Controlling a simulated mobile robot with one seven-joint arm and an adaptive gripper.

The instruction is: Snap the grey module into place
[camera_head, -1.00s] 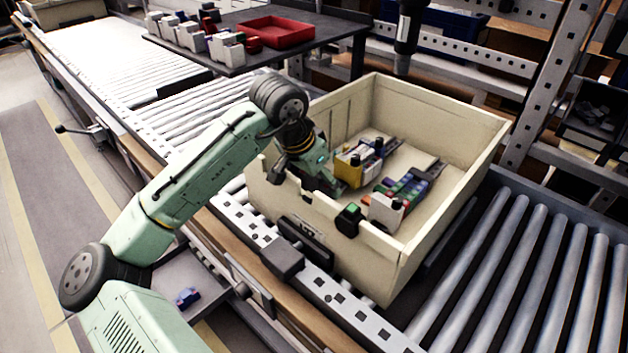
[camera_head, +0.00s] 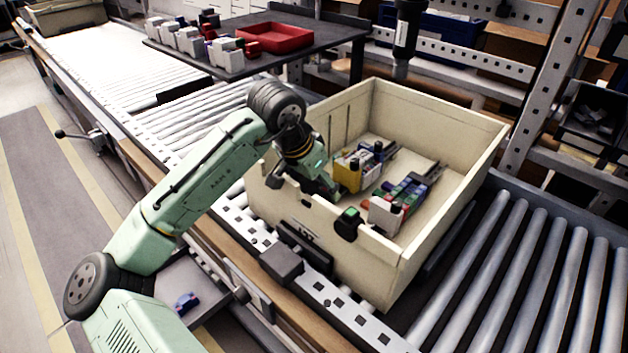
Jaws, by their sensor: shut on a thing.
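My gripper (camera_head: 328,190) reaches down inside the cream crate (camera_head: 455,130), near its left wall, beside the yellow module (camera_head: 347,174). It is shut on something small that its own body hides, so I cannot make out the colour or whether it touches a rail. The yellow module stands at the near end of a row of modules on the left rail. A second rail (camera_head: 434,172) lies to the right, with coloured modules (camera_head: 405,192) and a pale grey-white module (camera_head: 385,214) at its near end. I cannot tell whether that pale one is the grey module.
A black-and-green button box (camera_head: 348,223) sits on the crate's near wall. A dark table (camera_head: 345,36) behind holds a red tray (camera_head: 275,37) and several pale modules. A dark tool (camera_head: 406,35) hangs above the crate's far edge. The crate floor at right is clear.

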